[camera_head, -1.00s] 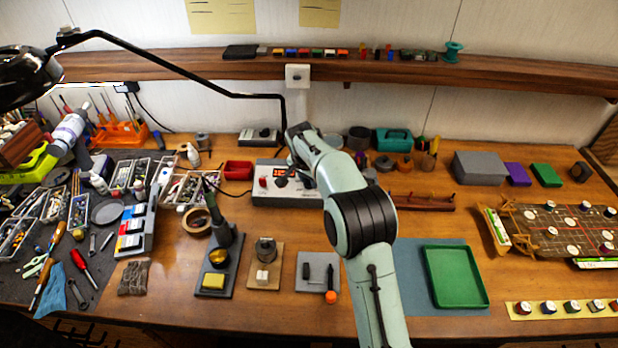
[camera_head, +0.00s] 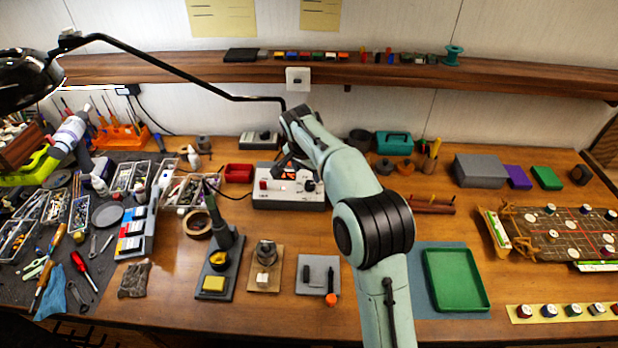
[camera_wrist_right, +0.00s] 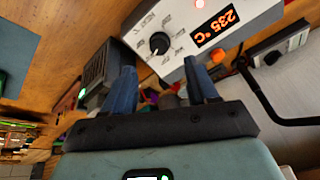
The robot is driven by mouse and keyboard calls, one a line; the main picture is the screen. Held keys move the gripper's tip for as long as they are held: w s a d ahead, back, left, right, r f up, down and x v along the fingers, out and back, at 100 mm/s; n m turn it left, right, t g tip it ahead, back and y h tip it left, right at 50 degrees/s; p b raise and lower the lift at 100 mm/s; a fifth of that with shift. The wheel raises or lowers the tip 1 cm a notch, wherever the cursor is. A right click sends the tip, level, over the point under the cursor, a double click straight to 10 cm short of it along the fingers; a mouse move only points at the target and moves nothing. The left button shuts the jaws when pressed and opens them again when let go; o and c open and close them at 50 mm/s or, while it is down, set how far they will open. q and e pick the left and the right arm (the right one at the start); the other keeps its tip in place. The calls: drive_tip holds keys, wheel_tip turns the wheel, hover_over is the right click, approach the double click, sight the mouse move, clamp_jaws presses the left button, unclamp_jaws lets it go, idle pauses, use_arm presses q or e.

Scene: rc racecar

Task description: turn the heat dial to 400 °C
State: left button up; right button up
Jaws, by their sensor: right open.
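The heat dial (camera_wrist_right: 159,43) is a round black knob with a white pointer mark, on the light face of the heat station (camera_head: 288,203). It also shows at the right of the station in the head view (camera_head: 309,186). In the right wrist view the station's display (camera_wrist_right: 215,28) reads 235 °C, upside down. My right gripper (camera_wrist_right: 161,82) is open, its two blue fingers apart with nothing held between them. It is above the station; the dial appears beyond the fingertips and apart from them. My left gripper is out of view.
A dark grey box (camera_wrist_right: 93,75) stands close to the station. A green tray (camera_head: 457,280) lies at front right.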

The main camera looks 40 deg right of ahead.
drive_tip(key=v, duration=0.6)
drive_tip(key=shift+r, duration=0.2)
drive_tip(key=shift+a, duration=0.1)
